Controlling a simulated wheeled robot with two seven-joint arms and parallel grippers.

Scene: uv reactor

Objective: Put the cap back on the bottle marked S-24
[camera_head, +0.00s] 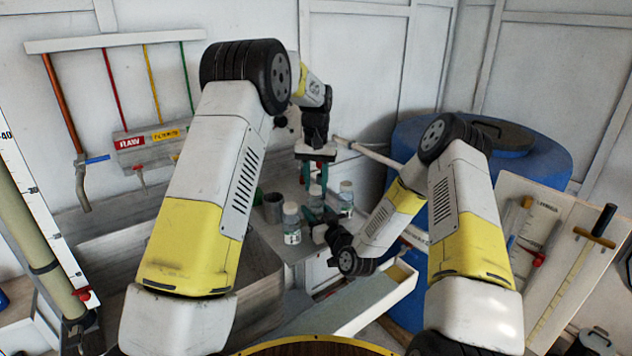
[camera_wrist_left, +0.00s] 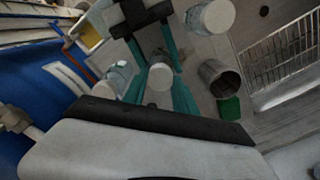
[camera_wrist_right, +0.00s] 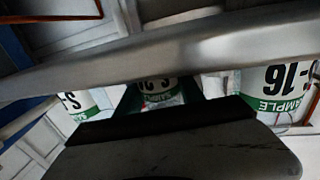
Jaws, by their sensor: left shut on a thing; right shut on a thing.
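The middle bottle (camera_wrist_right: 155,88) shows a white label upside down in the right wrist view; it seems to read S-2 with the rest hard to read. My right gripper (camera_head: 316,216) is shut on this bottle's body from the side. It also shows in the left wrist view (camera_wrist_left: 155,48). My left gripper (camera_head: 317,182) points down over the same bottle, shut on a white cap (camera_wrist_left: 160,76). The cap is in line with the bottle's top; I cannot tell whether it is seated or just above. The bottle appears upright.
The bottle marked S-16 (camera_head: 292,225) stands close at left, and another capped bottle (camera_head: 346,197) close at right. A grey metal cup (camera_head: 272,207) stands behind S-16 on the small grey bench. A large blue barrel (camera_head: 535,160) is at the right.

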